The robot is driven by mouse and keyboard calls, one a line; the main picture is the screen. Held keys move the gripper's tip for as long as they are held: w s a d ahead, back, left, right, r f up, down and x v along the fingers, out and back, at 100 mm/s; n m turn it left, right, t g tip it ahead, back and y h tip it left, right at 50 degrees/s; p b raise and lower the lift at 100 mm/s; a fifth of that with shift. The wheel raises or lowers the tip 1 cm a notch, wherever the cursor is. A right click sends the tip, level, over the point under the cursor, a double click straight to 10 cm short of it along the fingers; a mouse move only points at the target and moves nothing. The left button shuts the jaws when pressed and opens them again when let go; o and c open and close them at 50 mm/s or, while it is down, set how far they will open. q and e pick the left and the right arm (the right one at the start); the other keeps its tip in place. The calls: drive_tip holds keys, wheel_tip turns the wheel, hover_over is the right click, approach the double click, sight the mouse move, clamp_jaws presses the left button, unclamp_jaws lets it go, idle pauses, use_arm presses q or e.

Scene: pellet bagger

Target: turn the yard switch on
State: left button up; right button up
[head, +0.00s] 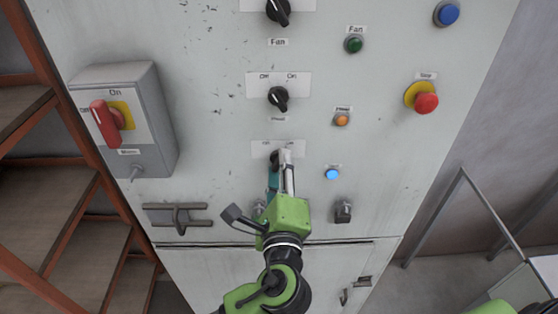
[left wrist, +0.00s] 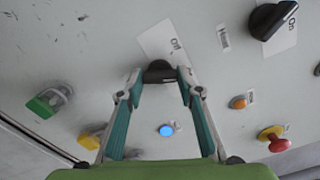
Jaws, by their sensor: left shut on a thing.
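The switch at my left gripper is a black rotary knob (head: 274,156), the lowest in the middle column on the grey cabinet front. It also shows in the left wrist view (left wrist: 160,70), beside a white plate (left wrist: 165,42) marked "Off". My left gripper (head: 281,160) comes from below and is shut on this knob, one fingertip on each side. The fingers hide much of the knob in the head view, and its name label cannot be read. A blue lamp (head: 332,174) to its right is lit. My right gripper is not in view.
Above are an Off/On knob (head: 278,98) and a fan knob (head: 278,11). A red-handled main switch (head: 106,124) is on the left. An orange lamp (head: 342,119) and red stop button (head: 426,103) are on the right. Stairs (head: 50,180) flank the left.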

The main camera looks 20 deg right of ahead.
use_arm(q)
drive_tip(key=shift+w+r+m+p, duration=0.15)
drive_tip(key=shift+m+p, duration=0.15)
drive_tip(key=shift+m, duration=0.2)
drive_tip(key=o, duration=1.1)
drive_tip(key=v, duration=0.7)
drive_tip(key=shift+s, duration=0.25)
